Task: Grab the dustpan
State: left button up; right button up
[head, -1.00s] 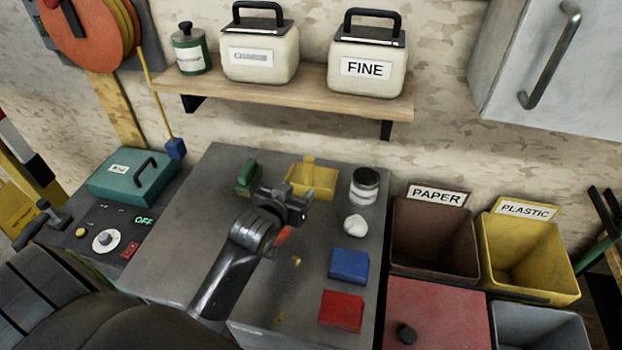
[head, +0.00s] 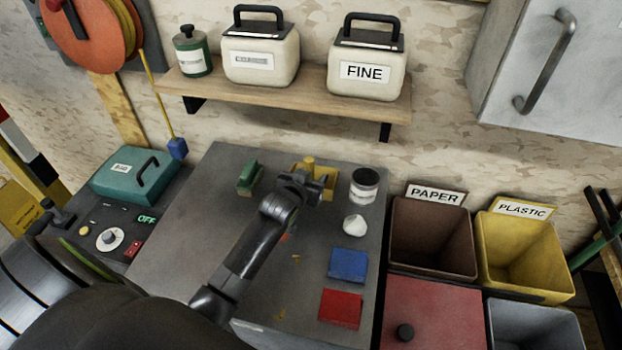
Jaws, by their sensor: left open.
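The yellow dustpan (head: 329,186) lies at the back of the grey worktop, with its short handle (head: 309,162) pointing up at the back. My left gripper (head: 308,180) is over the dustpan and hides much of its pan. The gripper is open. From this angle I cannot tell whether its fingers touch the dustpan. My right gripper is not in view.
A green brush-like block (head: 250,177) lies left of the dustpan. A jar (head: 364,186), a white lump (head: 355,225), a blue cloth (head: 348,265) and a red cloth (head: 340,308) lie to the right. A wooden shelf (head: 290,92) overhangs the back. Orange and yellow scraps lie mid-worktop.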

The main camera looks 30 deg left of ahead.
pick_arm(q)
jog(key=shift+w, duration=0.1)
grip_shut()
dwell(0.3)
